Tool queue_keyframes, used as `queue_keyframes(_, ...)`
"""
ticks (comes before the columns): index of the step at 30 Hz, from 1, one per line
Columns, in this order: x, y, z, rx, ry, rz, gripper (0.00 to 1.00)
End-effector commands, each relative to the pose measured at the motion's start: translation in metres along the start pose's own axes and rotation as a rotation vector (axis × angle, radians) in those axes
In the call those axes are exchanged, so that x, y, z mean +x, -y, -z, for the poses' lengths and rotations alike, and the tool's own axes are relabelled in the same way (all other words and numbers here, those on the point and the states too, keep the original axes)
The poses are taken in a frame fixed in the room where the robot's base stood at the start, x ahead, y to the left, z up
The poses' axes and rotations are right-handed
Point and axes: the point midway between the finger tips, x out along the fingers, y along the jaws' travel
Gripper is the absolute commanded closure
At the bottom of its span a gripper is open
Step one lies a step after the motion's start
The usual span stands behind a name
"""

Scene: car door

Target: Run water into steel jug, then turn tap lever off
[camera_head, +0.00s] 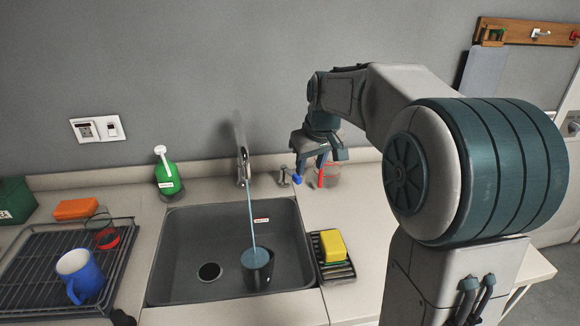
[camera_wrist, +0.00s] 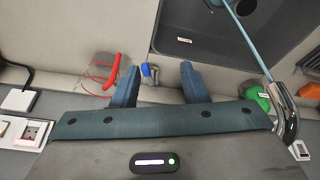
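The steel jug (camera_head: 257,275) stands upright in the sink at its lower right, looking dark grey. A blue stream of water (camera_head: 251,220) runs from the tap spout (camera_head: 241,165) into it, and a water surface shows near its rim. The blue-tipped tap lever (camera_head: 296,179) is on the counter behind the sink, right of the spout. My gripper (camera_head: 311,171) is over the lever. In the wrist view my gripper (camera_wrist: 160,67) is open, with the blue lever tip (camera_wrist: 149,71) between the fingers, nearer one finger; I cannot tell whether they touch.
A glass with a red thing (camera_head: 326,174) stands close to the right of my gripper. A rack with a yellow sponge (camera_head: 332,245) sits right of the sink (camera_head: 180,250). A green bottle (camera_head: 167,178) and a drying rack with a blue mug (camera_head: 82,276) are to the left.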

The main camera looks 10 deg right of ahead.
Motion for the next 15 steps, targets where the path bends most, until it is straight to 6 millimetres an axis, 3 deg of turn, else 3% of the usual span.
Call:
queue_keyframes(3,0.023,-0.021,0.040,-0.037,-0.022,0.028,0.60)
queue_keyframes(6,0.038,-0.036,0.064,-0.063,-0.041,0.046,0.60)
queue_keyframes(10,0.051,-0.049,0.083,-0.085,-0.060,0.063,0.60)
queue_keyframes(15,0.061,-0.056,0.093,-0.097,-0.071,0.071,0.60)
